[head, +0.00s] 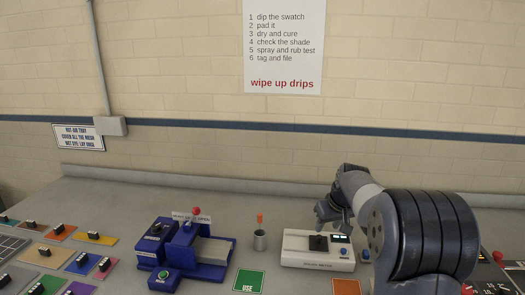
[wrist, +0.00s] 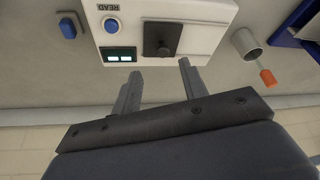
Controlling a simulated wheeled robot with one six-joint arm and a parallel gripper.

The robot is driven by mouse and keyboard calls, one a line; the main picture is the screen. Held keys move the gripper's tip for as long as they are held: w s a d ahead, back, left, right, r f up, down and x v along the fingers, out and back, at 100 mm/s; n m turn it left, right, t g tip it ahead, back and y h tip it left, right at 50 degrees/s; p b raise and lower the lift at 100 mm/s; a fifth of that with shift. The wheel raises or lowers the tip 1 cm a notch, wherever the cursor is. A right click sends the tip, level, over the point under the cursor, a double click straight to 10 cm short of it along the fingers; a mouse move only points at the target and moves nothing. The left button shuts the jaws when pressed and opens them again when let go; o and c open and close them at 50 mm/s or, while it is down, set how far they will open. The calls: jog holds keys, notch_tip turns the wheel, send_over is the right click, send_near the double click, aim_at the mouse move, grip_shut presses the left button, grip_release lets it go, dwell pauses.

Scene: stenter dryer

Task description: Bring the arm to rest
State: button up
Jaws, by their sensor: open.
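My gripper (wrist: 158,88) is open and empty in the wrist view, its two fingers apart. In the head view my gripper (head: 322,214) hangs from my bent arm at the right, by the back of a white meter (head: 310,260). The meter has a dark block on top, a lit display and a blue button. It also shows in the wrist view (wrist: 205,42), beyond the fingertips. I cannot tell the exact gap between the fingers and the meter.
A grey cup (head: 260,240) with an orange-tipped item stands left of the meter. A blue machine (head: 185,250) with a red knob is further left. Several coloured cards with dark-handled pieces lie at the far left. A green card (head: 249,281) lies in front. The wall is behind.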

aim_at(319, 237)
jog(key=x, duration=0.6)
jog(key=shift+w+p, duration=0.1)
jog(key=shift+p, duration=0.3)
jog(key=shift+w+a+f, duration=0.15)
jog(key=shift+a+f, duration=0.05)
jog(key=shift+a, duration=0.55)
